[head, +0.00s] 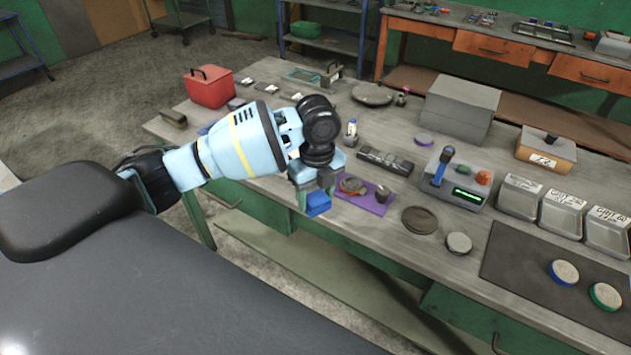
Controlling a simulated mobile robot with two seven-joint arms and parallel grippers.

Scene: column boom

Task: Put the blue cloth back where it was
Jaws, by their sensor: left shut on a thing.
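The blue cloth (317,204) shows as a small, folded-looking blue piece at the tips of my left gripper (314,190). The gripper points down and is shut on it, near the front edge of the workbench (335,232). The cloth appears held just left of a purple mat (372,203); I cannot tell how high it is above the bench. My left forearm hides part of the bench behind it, where a bit of blue (207,129) shows near the red box. My right gripper is not in view.
A red box (209,87) stands at the bench's far left. A large grey box (460,106) stands behind.

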